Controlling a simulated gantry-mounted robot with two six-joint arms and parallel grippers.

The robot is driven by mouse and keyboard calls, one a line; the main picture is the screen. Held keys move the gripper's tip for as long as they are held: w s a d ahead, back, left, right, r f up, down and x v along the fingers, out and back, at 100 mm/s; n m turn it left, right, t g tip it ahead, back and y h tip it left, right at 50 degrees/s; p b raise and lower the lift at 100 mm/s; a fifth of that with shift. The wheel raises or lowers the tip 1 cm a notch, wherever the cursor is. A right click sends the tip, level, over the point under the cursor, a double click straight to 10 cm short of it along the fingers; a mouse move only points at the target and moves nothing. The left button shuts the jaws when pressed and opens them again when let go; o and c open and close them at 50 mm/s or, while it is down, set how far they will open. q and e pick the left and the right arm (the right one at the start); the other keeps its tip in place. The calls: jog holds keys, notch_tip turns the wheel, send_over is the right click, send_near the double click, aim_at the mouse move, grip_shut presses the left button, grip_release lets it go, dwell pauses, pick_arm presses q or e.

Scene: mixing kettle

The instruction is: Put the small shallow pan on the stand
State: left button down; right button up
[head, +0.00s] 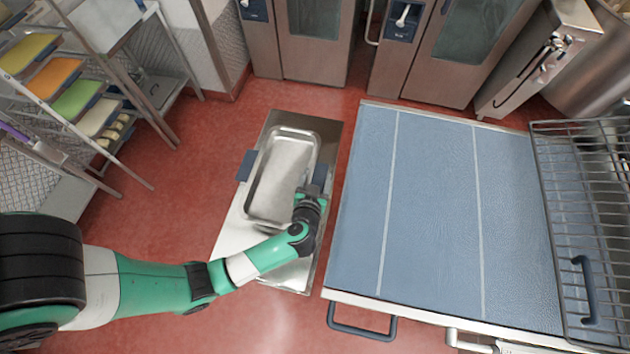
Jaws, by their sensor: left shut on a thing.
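The small shallow pan (283,176) is a rectangular silver metal tray with a raised rim and a dark blue handle block (246,166) on its left side. It lies over the metal stand (240,239), a narrow steel top in the middle of the view. Whether it rests on the stand or hangs just above it, I cannot tell. My left gripper (312,190) is at the pan's right side, shut on the handle there, which it partly hides. My right gripper is not in view.
A large blue-topped table (440,215) stands close to the right of the stand. A wire basket (585,220) is at the far right. A rack with coloured trays (55,78) is at upper left. Steel ovens (315,40) line the back. Red floor is open left of the stand.

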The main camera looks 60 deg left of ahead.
pick_arm(q)
notch_tip(320, 180, down, 3)
jog(key=shift+f+b, duration=0.1)
jog(key=shift+b, duration=0.65)
grip_release()
